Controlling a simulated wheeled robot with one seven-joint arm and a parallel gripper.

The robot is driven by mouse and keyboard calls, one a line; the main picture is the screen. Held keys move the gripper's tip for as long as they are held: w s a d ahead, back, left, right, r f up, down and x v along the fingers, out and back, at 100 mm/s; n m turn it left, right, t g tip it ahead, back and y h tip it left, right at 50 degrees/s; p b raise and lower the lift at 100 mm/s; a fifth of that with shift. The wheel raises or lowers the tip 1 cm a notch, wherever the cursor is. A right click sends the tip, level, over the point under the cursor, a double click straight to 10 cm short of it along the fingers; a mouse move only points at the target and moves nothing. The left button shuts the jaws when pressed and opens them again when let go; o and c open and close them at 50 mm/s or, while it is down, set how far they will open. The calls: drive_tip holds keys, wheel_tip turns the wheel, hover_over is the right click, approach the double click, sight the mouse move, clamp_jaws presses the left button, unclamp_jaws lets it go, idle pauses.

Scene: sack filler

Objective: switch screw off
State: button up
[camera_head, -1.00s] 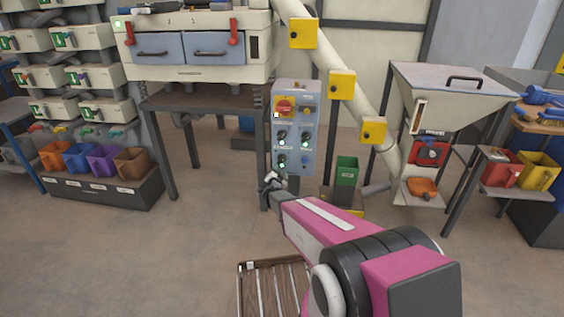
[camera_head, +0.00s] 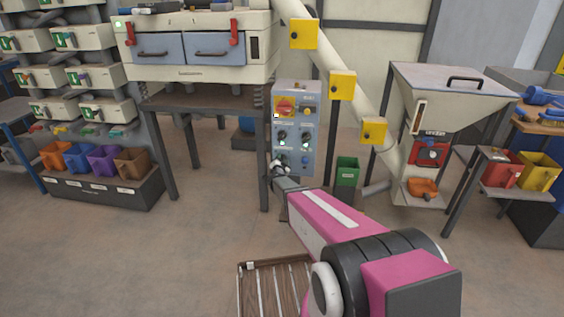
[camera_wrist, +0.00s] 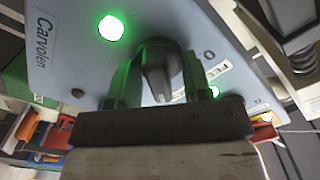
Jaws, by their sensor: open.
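The blue-grey control panel (camera_head: 312,128) stands in the middle of the head view, with a red rotary switch on yellow, dark knobs and green lights. My gripper (camera_head: 277,164) is at its lower left, in front of the lower-left knob, which it largely hides. In the wrist view my gripper (camera_wrist: 160,85) is open, with one finger on each side of a dark knob (camera_wrist: 155,72). I cannot tell whether the fingers touch it. A green light (camera_wrist: 111,27) glows beside the knob, and a second one (camera_wrist: 213,91) is partly hidden. The knob's label is only partly readable.
A slanted pipe with yellow boxes (camera_head: 341,85) runs down right of the panel to the hopper (camera_head: 440,85). A wooden pallet (camera_head: 270,263) lies in front.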

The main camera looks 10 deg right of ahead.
clamp_jaws()
drive_tip(key=shift+n, duration=0.3)
drive_tip(key=n, duration=0.3)
drive_tip(key=shift+n, duration=0.4)
drive_tip(key=n, duration=0.3)
drive_tip(key=shift+a+n, duration=0.1)
drive_tip(key=shift+n, duration=0.2)
drive_tip(key=n, duration=0.4)
drive_tip(key=shift+w+a, duration=0.1)
drive_tip(key=shift+n, duration=1.9)
